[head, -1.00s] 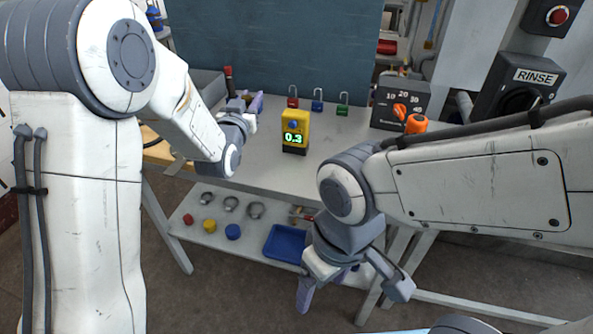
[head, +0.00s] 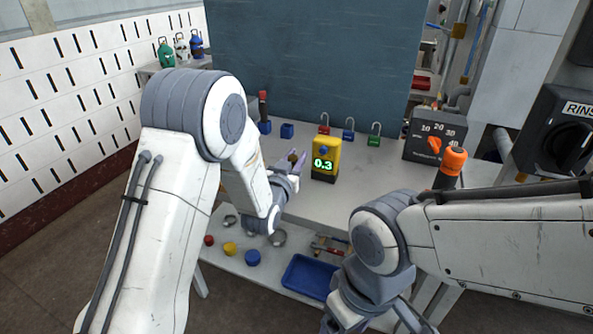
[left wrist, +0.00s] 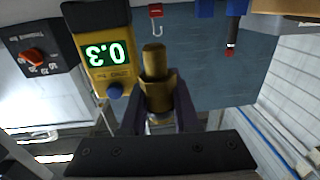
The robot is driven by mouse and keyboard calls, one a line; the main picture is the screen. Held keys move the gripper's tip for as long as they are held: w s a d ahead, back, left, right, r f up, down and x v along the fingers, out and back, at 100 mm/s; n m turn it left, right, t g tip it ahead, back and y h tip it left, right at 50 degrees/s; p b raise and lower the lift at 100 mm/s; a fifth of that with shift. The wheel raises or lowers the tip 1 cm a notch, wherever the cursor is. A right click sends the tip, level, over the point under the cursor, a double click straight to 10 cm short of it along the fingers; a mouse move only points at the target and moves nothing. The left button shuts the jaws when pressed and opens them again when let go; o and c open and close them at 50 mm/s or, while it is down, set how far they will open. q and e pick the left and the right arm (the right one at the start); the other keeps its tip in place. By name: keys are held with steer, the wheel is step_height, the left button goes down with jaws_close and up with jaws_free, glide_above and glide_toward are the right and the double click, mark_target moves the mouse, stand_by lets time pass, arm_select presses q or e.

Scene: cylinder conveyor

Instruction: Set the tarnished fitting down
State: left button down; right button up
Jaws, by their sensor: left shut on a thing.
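The tarnished fitting (left wrist: 157,92) is a dull brass piece with a hex collar and a narrower round end. In the left wrist view it sits between the fingers of my left gripper (left wrist: 160,118), which is shut on it. In the head view the left gripper (head: 291,170) is over the bench's near left part, just left of the yellow meter (head: 325,158) reading 0.3. The fitting (head: 293,157) shows there as a small dark piece. My right gripper (head: 370,312) is low at the bottom edge, its fingertips cut off.
Red, blue and green padlocks (head: 348,134) stand behind the meter. A dial box (head: 436,136) with an orange knob is at the right. The lower shelf holds a blue tray (head: 305,277) and coloured caps.

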arm_select(q)
step_height(320, 180, down, 4)
stand_by(0.4)
steer(key=shift+f+b, duration=0.2)
steer(key=shift+b, duration=0.1)
steer(key=c, duration=0.6)
jaws_free()
steer(key=shift+c, duration=0.2)
steer(key=shift+r, duration=0.1)
